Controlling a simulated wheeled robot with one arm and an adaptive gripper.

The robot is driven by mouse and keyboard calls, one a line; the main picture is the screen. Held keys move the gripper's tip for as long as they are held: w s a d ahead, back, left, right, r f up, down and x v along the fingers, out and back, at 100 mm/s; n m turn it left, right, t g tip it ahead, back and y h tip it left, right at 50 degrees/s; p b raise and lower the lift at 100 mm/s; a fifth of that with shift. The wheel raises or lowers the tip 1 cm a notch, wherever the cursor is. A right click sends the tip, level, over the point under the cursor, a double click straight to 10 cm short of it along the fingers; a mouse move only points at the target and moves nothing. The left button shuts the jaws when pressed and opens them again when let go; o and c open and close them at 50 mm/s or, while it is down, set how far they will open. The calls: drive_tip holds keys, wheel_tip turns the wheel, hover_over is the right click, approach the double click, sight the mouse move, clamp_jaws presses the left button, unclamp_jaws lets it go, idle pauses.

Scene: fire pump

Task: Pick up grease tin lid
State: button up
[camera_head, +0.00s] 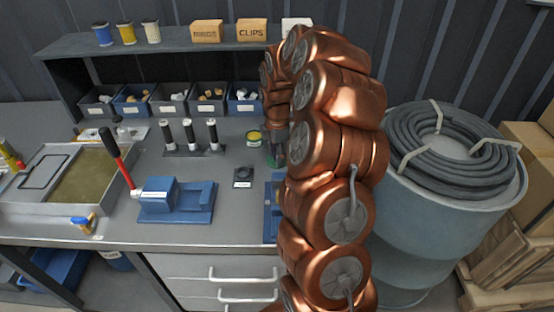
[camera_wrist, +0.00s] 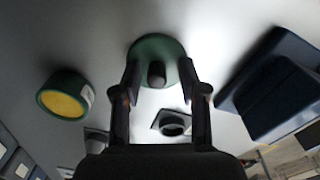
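The grease tin lid (camera_wrist: 158,48) is a round green disc with a dark knob at its middle, lying on the grey bench top. In the head view only a sliver of green (camera_head: 270,164) shows under my gripper (camera_head: 275,150). In the wrist view my gripper (camera_wrist: 159,72) is open, with one finger on each side of the knob and a visible gap to each. I cannot tell the exact height of the fingertips above the lid. The open grease tin (camera_wrist: 65,97), green with yellow contents, stands to the left; it also shows in the head view (camera_head: 254,138).
A small plate with a black ring (camera_head: 243,177) lies in front of the lid. A blue fixture (camera_head: 271,208) stands near the bench edge, partly behind my arm. A rack of black cylinders (camera_head: 190,150) stands left, and bins (camera_head: 211,106) line the back.

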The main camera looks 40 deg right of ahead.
drive_tip(key=shift+f, duration=0.2)
drive_tip(key=c, duration=0.4)
drive_tip(key=shift+a, duration=0.1)
